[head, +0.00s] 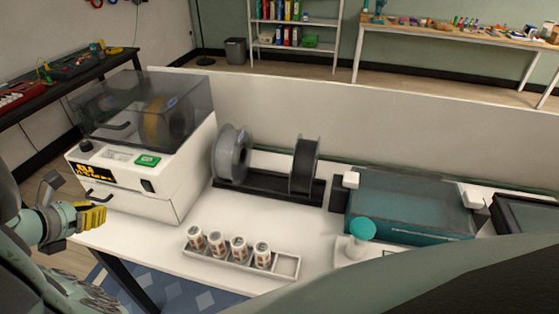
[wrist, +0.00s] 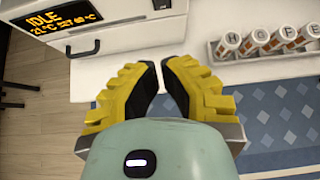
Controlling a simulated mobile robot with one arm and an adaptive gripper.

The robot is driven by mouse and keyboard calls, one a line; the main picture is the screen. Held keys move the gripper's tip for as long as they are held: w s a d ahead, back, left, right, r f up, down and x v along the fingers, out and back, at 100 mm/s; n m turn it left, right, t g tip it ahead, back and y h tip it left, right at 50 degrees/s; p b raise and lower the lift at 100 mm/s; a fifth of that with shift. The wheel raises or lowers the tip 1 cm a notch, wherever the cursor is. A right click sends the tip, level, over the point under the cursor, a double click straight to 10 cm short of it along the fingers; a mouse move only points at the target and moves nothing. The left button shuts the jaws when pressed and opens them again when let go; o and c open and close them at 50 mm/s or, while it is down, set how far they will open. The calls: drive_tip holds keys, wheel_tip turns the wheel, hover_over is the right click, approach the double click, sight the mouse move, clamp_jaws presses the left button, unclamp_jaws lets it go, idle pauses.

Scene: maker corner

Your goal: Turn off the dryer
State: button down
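The dryer (head: 150,195) is a white box with a smoky clear lid (head: 140,105) at the left of the table; the lid is down over spools. Its front has a black knob (head: 86,145), a green-marked part (head: 148,160), a dark switch-like part (head: 147,186) and a handle (head: 98,196). The lit orange display (head: 90,171) reads "IDLE" with temperatures in the wrist view (wrist: 58,20). My gripper (head: 97,217), with yellow ridged fingers, is in front of the dryer, below the display. In the wrist view my gripper (wrist: 162,77) is empty, with a gap between its fingertips.
A tray (head: 287,265) with several labelled canisters stands right of the dryer. Behind it are a grey spool (head: 231,155) and a black spool (head: 304,165) on a holder. A teal-topped machine (head: 408,205) stands further right. Bare white tabletop lies between dryer and tray.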

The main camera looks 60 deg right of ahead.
drive_tip(key=p, duration=0.1)
approach(145, 190)
wheel_tip(145, 190, down, 4)
drive_tip(key=shift+w+d+p, duration=0.2)
drive_tip(key=shift+w+d, duration=0.05)
drive_tip(key=shift+d, duration=0.55)
drive_tip(key=shift+w+d+p, duration=0.15)
drive_tip(key=shift+w+d, duration=0.15)
drive_tip(key=shift+d, duration=0.55)
drive_tip(key=shift+w+d+p, duration=0.2)
drive_tip(key=shift+w+d, duration=0.05)
drive_tip(key=shift+d, duration=0.55)
